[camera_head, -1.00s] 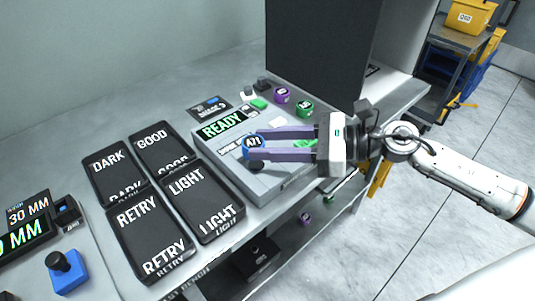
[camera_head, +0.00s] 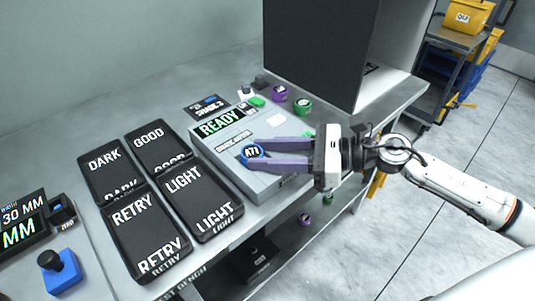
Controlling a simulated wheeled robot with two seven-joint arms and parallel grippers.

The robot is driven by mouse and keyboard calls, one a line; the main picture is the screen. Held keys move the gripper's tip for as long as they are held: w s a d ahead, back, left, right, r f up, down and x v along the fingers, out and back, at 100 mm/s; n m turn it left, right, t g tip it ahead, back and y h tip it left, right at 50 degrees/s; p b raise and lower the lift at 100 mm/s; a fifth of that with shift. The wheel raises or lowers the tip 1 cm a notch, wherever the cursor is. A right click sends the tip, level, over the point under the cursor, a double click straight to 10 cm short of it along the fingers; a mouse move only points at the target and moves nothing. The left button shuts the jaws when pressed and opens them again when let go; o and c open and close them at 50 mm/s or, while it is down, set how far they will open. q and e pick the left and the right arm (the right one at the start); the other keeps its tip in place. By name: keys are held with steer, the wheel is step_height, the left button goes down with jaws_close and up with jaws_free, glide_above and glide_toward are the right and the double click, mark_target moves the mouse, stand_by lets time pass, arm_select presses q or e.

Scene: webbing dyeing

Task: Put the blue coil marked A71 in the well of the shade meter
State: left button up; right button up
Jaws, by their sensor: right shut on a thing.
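The blue coil marked A71 (camera_head: 252,151) is between the fingertips of my right gripper (camera_head: 254,153), its label facing up. My right gripper is shut on it, with the arm coming in from the right. The coil is over the left front part of the grey shade meter (camera_head: 275,124), whose screen (camera_head: 219,123) reads READY. The well is hidden under the coil and fingers. I cannot tell whether the coil touches the meter. My left gripper is not in view.
Black trays marked DARK (camera_head: 107,190), GOOD (camera_head: 158,162), LIGHT (camera_head: 198,222) and RETRY (camera_head: 142,258) stand left of the meter. A purple coil (camera_head: 279,93) and a green coil (camera_head: 302,106) sit behind it. A dark panel (camera_head: 318,50) rises at the back.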

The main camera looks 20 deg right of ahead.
mark_target(263, 156)
steer(key=o, duration=0.9)
steer(key=shift+s+f, duration=0.1)
steer(key=shift+f, duration=0.55)
steer(key=shift+c, duration=0.2)
steer(key=shift+o, duration=0.9)
steer(key=shift+f, duration=0.1)
steer(key=shift+r+p, duration=0.5)
steer(key=shift+p, duration=0.1)
steer(key=shift+s+d+r, duration=0.1)
steer(key=shift+d+r, duration=0.05)
steer(key=b+v, duration=0.1)
steer(key=v, duration=0.2)
steer(key=shift+d, duration=0.15)
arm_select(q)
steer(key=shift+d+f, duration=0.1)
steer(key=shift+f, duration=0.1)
arm_select(e)
steer(key=v, duration=0.8)
steer(key=shift+r, duration=0.45)
steer(key=shift+d, duration=0.15)
